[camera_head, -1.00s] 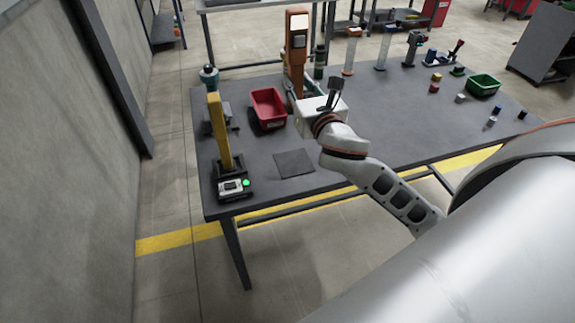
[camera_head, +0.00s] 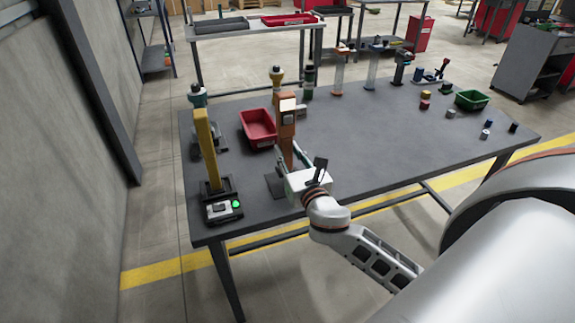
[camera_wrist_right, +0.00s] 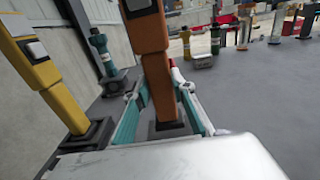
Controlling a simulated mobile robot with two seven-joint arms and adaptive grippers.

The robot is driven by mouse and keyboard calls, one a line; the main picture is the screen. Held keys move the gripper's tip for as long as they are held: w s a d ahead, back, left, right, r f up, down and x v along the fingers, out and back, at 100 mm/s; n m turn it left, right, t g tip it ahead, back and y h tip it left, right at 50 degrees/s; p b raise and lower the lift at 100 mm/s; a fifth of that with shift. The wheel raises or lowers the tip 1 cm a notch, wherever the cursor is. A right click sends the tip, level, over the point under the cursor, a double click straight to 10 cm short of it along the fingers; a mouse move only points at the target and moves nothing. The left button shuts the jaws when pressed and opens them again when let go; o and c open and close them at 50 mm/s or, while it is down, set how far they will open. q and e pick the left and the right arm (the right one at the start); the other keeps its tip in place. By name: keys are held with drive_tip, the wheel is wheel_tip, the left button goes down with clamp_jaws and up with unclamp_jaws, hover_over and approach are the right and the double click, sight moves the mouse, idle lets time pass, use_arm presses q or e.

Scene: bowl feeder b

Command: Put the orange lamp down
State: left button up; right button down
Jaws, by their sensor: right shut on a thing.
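The orange lamp (camera_head: 286,132) is an upright orange post with a pale panel near its top. My right gripper (camera_head: 288,160) is shut on its lower part. In the right wrist view the lamp (camera_wrist_right: 153,60) stands between the two teal fingers of the gripper (camera_wrist_right: 162,108). A dark square (camera_wrist_right: 168,128) shows below the lamp's lower end. I cannot tell whether the lamp touches it. In the head view the dark mat (camera_head: 274,186) is partly hidden by the lamp and gripper. My left gripper is not in view.
A yellow lamp (camera_head: 207,150) on a dark base with a green light stands at the table's left. A red bin (camera_head: 258,128) is behind the orange lamp. A green bin (camera_head: 472,100) and several small parts are at the right. The table (camera_head: 370,140) is clear mid-right.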

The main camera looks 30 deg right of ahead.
sight(288, 162)
drive_tip(key=shift+f+b, duration=0.55)
drive_tip(key=shift+f, duration=1.2)
drive_tip(key=shift+f, duration=0.2)
drive_tip(key=c, duration=1.7)
unclamp_jaws()
